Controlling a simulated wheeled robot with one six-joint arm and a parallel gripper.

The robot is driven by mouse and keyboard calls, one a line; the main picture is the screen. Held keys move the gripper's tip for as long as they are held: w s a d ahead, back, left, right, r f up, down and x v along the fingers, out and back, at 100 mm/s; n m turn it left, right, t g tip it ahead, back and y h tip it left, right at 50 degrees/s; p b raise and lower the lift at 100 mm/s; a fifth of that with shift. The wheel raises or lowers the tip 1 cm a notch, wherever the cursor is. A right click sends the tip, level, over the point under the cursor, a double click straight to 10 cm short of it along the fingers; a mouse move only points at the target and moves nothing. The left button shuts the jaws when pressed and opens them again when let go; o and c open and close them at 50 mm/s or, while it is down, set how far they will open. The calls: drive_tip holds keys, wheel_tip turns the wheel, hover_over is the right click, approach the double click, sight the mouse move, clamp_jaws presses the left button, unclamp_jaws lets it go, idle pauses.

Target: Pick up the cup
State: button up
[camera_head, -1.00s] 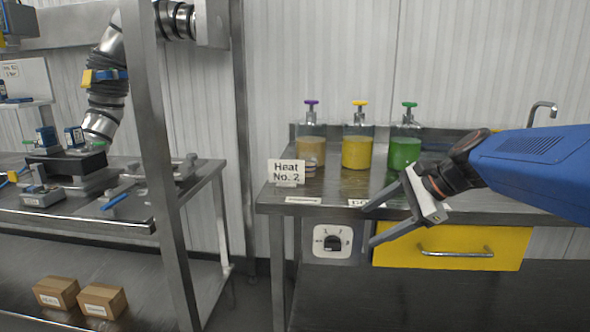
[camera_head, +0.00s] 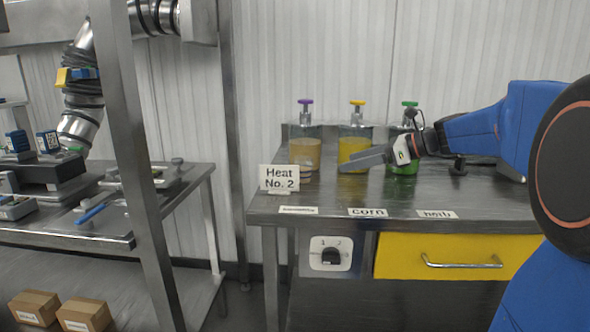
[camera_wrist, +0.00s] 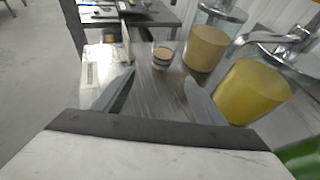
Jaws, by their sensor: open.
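A small clear cup (camera_wrist: 163,57) with a brown layer inside stands upright on the steel counter, ahead of my gripper in the wrist view. In the head view the cup is not clearly made out near the "Heat No. 2" sign (camera_head: 279,178). My gripper (camera_wrist: 158,78) is open and empty. Its two fingers point toward the cup, with a gap still between the fingertips and the cup. In the head view my gripper (camera_head: 348,164) reaches left, low over the counter, in front of the yellow dispenser.
Dispensers with brown (camera_head: 305,152), yellow (camera_head: 352,149) and green (camera_head: 404,168) contents stand at the counter's back, close beside my gripper. Flat labels, including "corn" (camera_head: 368,212), lie along the front edge. A steel post (camera_head: 135,150) and another bench (camera_head: 190,190) are left.

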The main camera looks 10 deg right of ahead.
sight(310, 169)
drive_tip(key=x, duration=1.7)
drive_tip(key=shift+w+a+r, duration=0.15)
drive_tip(key=shift+w+r, duration=0.1)
drive_tip(key=shift+w, duration=0.25)
drive_tip(key=c, duration=1.3)
drive_tip(key=shift+r, duration=0.15)
